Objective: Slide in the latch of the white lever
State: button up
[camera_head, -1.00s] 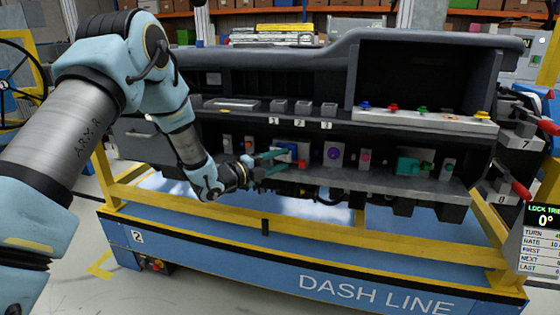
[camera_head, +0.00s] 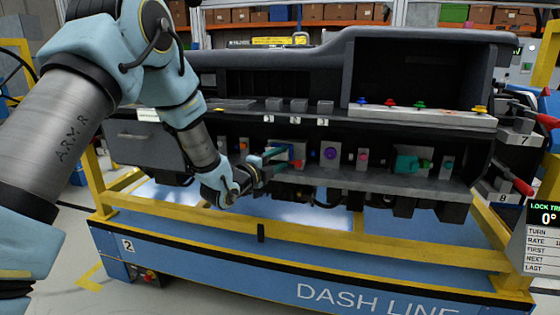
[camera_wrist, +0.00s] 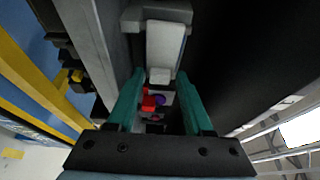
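My gripper (camera_head: 281,158) reaches into the lower shelf of the dashboard module, at a small blue and white unit (camera_head: 290,149) left of the purple knob. In the wrist view my gripper (camera_wrist: 160,80) shows two teal fingers standing apart, open. A pale white-grey block (camera_wrist: 164,45), which looks like the white lever, lies just beyond the fingertips, in line with the gap between them. I cannot tell whether the fingers touch it. The latch is not clearly distinguishable. A red part (camera_head: 298,163) sits close to the fingertips; it also shows between the fingers in the wrist view (camera_wrist: 149,101).
A purple knob (camera_head: 330,153), a pink button (camera_head: 362,155) and a teal part (camera_head: 406,163) stand to the right on the same shelf. The shelf above lies close over my gripper. A yellow rail (camera_head: 330,236) runs along the front, below my forearm.

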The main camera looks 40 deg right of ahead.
jog(key=shift+o, duration=0.6)
jog(key=s+a+b, duration=0.2)
jog(key=a, duration=0.8)
jog(key=shift+a, duration=0.35)
